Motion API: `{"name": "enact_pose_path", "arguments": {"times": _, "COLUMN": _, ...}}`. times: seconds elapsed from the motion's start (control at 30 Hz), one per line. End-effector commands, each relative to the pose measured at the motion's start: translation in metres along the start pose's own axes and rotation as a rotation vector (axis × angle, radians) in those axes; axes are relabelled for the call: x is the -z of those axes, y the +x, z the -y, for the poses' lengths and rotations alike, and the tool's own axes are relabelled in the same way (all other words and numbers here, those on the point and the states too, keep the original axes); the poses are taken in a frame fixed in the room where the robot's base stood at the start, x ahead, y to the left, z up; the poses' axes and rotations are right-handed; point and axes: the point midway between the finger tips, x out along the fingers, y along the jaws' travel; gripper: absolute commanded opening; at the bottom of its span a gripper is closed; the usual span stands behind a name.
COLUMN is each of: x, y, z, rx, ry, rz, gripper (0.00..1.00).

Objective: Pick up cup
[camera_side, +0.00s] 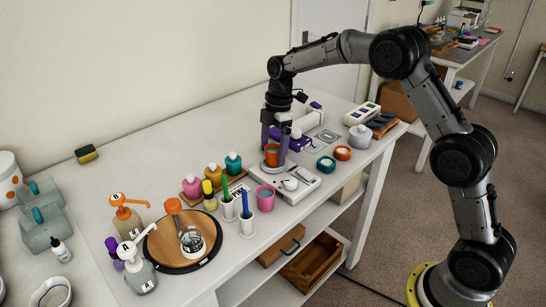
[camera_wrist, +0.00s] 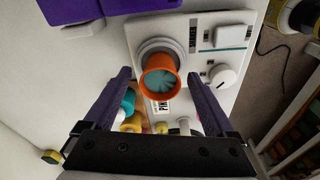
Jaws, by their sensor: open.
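An orange cup (camera_side: 271,156) stands upright on the round plate of a white device (camera_side: 290,183). In the wrist view the orange cup (camera_wrist: 161,79) shows from above, with teal material inside. My gripper (camera_side: 272,148) points down over the device, its fingers around the cup. In the wrist view my gripper (camera_wrist: 160,84) is open, with one purple finger to the left of the cup and one to the right. Gaps show between the fingers and the cup there. Whether the fingers reach below the rim is hard to tell.
A pink cup (camera_side: 265,199) stands close in front of the device. Small pots, one teal (camera_side: 326,163) and one orange (camera_side: 343,153), sit to its right. A purple item (camera_side: 297,141) lies behind. Several coloured bottles (camera_side: 212,176) stand to the left.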

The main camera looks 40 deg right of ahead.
Motion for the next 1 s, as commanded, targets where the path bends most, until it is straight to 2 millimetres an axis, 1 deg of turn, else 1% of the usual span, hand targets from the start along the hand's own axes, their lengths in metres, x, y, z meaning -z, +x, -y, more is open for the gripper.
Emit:
{"name": "enact_pose_path", "arguments": {"times": 0.1, "x": 0.0001, "y": 0.0050, "z": 0.0002, "rx": 0.001, "ry": 0.000, "rz": 0.000, "gripper": 0.90}}
{"name": "enact_pose_path", "arguments": {"times": 0.27, "x": 0.0000, "y": 0.0050, "z": 0.0001, "rx": 0.000, "ry": 0.000, "rz": 0.000, "gripper": 0.90}}
{"name": "enact_pose_path", "arguments": {"times": 0.3, "x": -0.0001, "y": 0.0049, "z": 0.0001, "rx": 0.000, "ry": 0.000, "rz": 0.000, "gripper": 0.86}}
{"name": "enact_pose_path", "arguments": {"times": 0.37, "x": -0.0001, "y": 0.0048, "z": 0.0001, "rx": 0.000, "ry": 0.000, "rz": 0.000, "gripper": 0.76}}
{"name": "enact_pose_path", "arguments": {"times": 0.5, "x": -0.0001, "y": 0.0046, "z": 0.0000, "rx": 0.000, "ry": 0.000, "rz": 0.000, "gripper": 0.51}}
{"name": "enact_pose_path", "arguments": {"times": 0.77, "x": -0.0002, "y": 0.0045, "z": 0.0000, "rx": 0.000, "ry": 0.000, "rz": 0.000, "gripper": 0.04}}
{"name": "enact_pose_path", "arguments": {"times": 0.8, "x": -0.0002, "y": 0.0043, "z": 0.0000, "rx": 0.000, "ry": 0.000, "rz": 0.000, "gripper": 0.00}}
{"name": "enact_pose_path", "arguments": {"times": 1.0, "x": -0.0001, "y": 0.0039, "z": -0.0001, "rx": 0.000, "ry": 0.000, "rz": 0.000, "gripper": 0.00}}
